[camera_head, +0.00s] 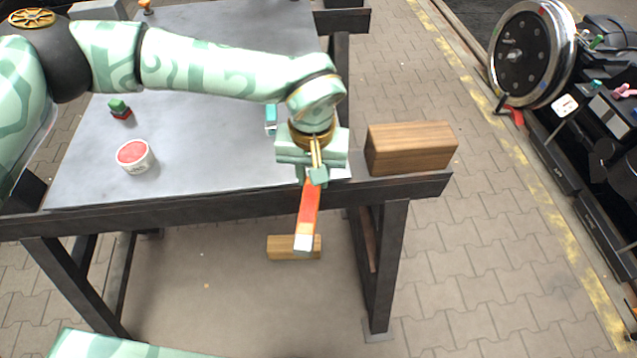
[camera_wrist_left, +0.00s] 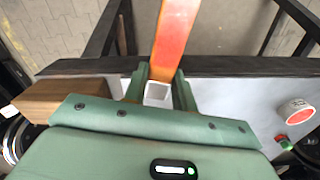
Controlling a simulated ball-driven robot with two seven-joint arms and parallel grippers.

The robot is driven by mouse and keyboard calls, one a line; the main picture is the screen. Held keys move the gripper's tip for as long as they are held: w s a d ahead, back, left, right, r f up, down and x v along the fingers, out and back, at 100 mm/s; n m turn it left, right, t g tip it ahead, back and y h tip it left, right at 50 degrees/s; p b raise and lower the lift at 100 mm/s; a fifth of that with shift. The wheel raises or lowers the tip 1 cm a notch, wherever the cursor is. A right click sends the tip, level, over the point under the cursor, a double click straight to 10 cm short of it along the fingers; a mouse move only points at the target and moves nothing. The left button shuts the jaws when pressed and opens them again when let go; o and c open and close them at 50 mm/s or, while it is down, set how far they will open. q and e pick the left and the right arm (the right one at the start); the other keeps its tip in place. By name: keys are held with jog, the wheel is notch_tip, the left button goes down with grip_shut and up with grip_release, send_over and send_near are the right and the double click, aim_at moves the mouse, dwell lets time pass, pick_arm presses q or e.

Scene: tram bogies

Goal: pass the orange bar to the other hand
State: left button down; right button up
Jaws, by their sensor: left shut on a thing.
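The orange bar (camera_head: 309,205) has a white end that shows lowest in the head view. My left gripper (camera_head: 317,177) is shut on the bar near its other end and holds it out past the table's front edge. In the left wrist view the bar (camera_wrist_left: 175,38) runs up and away from between the fingers of my left gripper (camera_wrist_left: 160,88). A white patch shows between the fingers there; I cannot tell whether it belongs to the bar. My right gripper is not in view.
The grey table (camera_head: 215,170) carries a wooden block (camera_head: 412,148) at its right front, a red-topped white tub (camera_head: 135,156), a small green-and-red object (camera_head: 120,109) and a teal box (camera_head: 270,119). Another wooden block (camera_head: 283,248) shows below the table edge, partly behind the bar.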

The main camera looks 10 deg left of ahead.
pick_arm(q)
jog(key=s+a+r+m, duration=0.2)
jog(key=s+r, duration=0.1)
jog(key=r, duration=0.7)
jog(key=s+a+r+m, duration=0.2)
jog(key=s+a+r, duration=0.15)
jog(key=r, duration=0.65)
jog(key=w+d+n, duration=0.4)
jog(key=w+d, duration=0.2)
jog(key=d, duration=0.4)
jog(key=shift+w+d, duration=0.3)
jog(key=shift+d, duration=0.1)
jog(key=shift+f, duration=0.1)
jog(key=m, duration=0.1)
send_over(302, 203)
jog(key=w+a, duration=0.2)
jog(key=w, duration=0.2)
notch_tip(302, 203, down, 5)
jog(key=s+a+f, duration=0.2)
jog(key=a, duration=0.4)
jog(key=s+a+f+n, duration=0.1)
jog(key=s+a+f, duration=0.1)
jog(key=a, duration=0.4)
jog(key=shift+f, duration=0.2)
